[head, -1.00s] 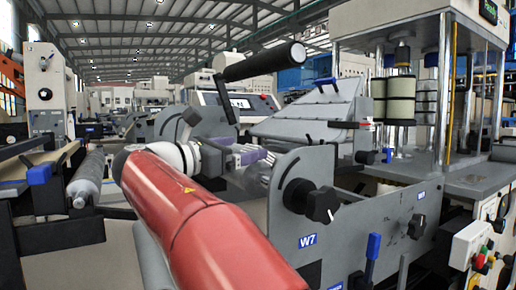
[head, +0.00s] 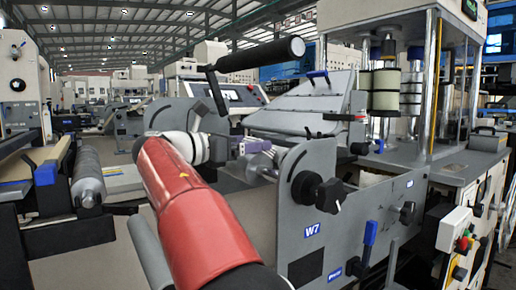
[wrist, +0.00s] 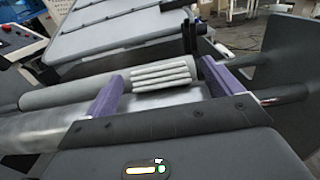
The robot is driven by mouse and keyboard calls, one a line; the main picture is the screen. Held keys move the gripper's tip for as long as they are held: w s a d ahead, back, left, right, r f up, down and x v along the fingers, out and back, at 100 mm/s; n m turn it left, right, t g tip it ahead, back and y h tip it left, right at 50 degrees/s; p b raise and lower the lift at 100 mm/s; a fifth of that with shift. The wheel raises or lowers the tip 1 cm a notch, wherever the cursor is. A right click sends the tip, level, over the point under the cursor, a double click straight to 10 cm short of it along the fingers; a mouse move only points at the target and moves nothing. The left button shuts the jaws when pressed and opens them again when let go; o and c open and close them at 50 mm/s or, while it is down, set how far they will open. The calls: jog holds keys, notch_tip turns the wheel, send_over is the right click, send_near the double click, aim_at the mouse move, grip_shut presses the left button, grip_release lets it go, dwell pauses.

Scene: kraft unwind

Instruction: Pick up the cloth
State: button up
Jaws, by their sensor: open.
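A pale, ribbed bundle (wrist: 162,77), which looks like the cloth, lies between my fingers in the wrist view, beside a grey roller. In the head view only a small pale ribbed part (head: 268,160) shows near the grey side plate. My gripper (wrist: 163,72) is open, with one purple finger to the left of the bundle and the other to its right. Whether the fingers touch it I cannot tell. In the head view my gripper (head: 252,146) is small and partly hidden behind my red and white arm.
A grey side plate (head: 310,180) marked W7 with black knobs stands just right of my gripper. A black-handled crank (head: 255,60) rises above it. A sloped grey panel (head: 308,100) lies behind. A grey roller (wrist: 60,94) runs close by the left finger.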

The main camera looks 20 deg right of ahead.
aim_at(254, 138)
jog(key=shift+w+d, duration=0.25)
jog(key=shift+d, duration=1)
jog(key=c, duration=1.1)
jog(key=shift+c, duration=0.2)
notch_tip(254, 138, up, 9)
jog(key=shift+f, duration=0.1)
jog(key=shift+r, duration=0.55)
jog(key=shift+s, duration=0.1)
